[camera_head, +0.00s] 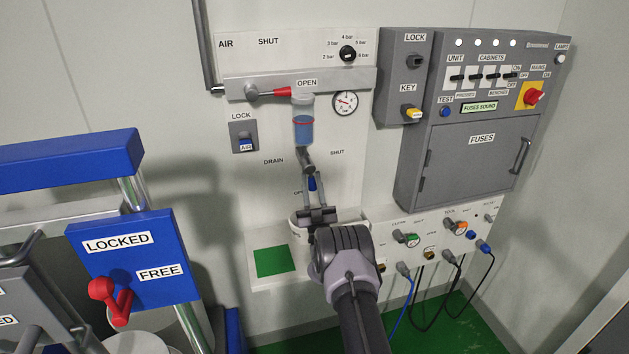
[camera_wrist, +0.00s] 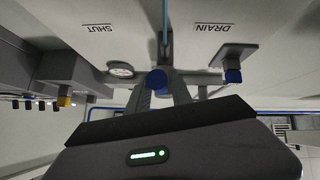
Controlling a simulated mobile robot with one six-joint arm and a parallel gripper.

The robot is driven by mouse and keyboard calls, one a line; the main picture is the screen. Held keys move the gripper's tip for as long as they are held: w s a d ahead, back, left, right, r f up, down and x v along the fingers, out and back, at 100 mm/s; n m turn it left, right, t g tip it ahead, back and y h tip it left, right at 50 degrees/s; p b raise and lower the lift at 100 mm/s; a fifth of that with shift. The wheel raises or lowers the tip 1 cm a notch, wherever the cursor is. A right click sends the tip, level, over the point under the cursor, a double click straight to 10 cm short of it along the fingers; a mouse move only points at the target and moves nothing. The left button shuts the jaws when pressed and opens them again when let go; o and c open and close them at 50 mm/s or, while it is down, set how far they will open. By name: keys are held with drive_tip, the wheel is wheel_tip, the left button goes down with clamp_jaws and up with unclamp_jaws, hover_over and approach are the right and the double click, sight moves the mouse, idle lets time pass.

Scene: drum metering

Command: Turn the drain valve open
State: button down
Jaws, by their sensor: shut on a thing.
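The drain valve (camera_head: 307,161) is a grey fitting under a clear cylinder of blue liquid (camera_head: 304,125). Its lever hangs downward and ends in a blue handle (camera_head: 312,184). The handle also shows in the wrist view (camera_wrist: 157,79), between my fingers. My gripper (camera_head: 314,191) reaches up from below and is shut on the handle. The DRAIN label (camera_head: 273,161) is left of the valve and the SHUT label (camera_head: 337,153) is to its right. A partly hidden label, apparently OPEN (camera_head: 298,191), sits low beside the handle.
A white container (camera_head: 296,229) stands below the valve, partly behind my gripper. An AIR lock with a blue key (camera_head: 246,146) is to the left. A red-handled lever (camera_head: 272,92) and a gauge (camera_head: 345,103) are above. Plugs and cables (camera_head: 405,268) are at lower right.

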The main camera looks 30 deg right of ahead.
drive_tip(key=m+h, duration=0.1)
drive_tip(key=m+g+h, duration=0.1)
drive_tip(key=m, duration=0.1)
drive_tip(key=shift+w+a+r, duration=0.1)
drive_tip(key=shift+a, duration=0.15)
drive_tip(key=shift+m+g+h, duration=0.4)
drive_tip(key=shift+m+h, duration=0.1)
drive_tip(key=shift+h, duration=0.1)
drive_tip(key=c, duration=1.1)
unclamp_jaws()
drive_tip(key=shift+c, duration=0.2)
